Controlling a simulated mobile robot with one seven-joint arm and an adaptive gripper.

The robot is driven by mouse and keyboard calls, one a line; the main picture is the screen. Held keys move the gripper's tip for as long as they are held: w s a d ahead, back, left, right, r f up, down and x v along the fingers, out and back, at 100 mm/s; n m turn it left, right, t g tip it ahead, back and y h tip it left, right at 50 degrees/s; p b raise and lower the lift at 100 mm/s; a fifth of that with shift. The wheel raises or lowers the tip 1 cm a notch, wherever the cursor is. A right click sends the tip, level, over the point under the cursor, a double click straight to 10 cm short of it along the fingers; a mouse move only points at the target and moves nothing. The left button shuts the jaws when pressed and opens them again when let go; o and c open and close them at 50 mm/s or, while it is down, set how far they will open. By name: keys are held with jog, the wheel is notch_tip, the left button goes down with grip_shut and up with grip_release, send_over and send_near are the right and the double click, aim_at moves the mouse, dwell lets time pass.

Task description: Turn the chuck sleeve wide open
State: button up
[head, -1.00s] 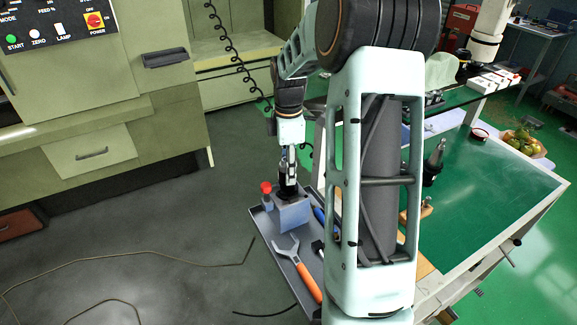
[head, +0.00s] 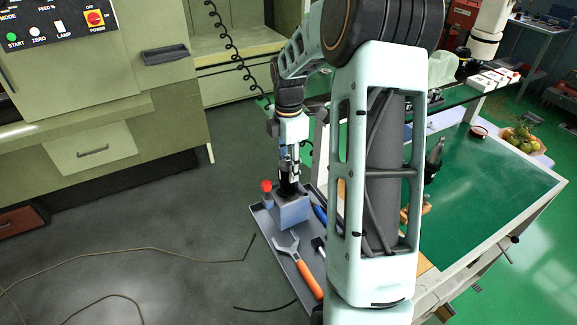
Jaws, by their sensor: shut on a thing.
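The chuck sleeve is a small dark cylinder (head: 287,187) standing on top of a blue-grey block (head: 291,212) in the cart's tray. My gripper (head: 287,178) points straight down over the block and is shut around the dark chuck part. The fingers and the wrist hide most of the sleeve, so I cannot tell how far it is turned.
The grey tray (head: 262,222) also holds a red-capped bottle (head: 267,193) just left of the block and an orange-handled wrench (head: 309,279) in front. A blue-handled tool (head: 320,214) lies to the right. A green-topped table (head: 490,200) stands on the right.

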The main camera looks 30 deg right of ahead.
jog(key=o, duration=1.2)
jog(key=shift+c, duration=0.2)
notch_tip(320, 180, up, 12)
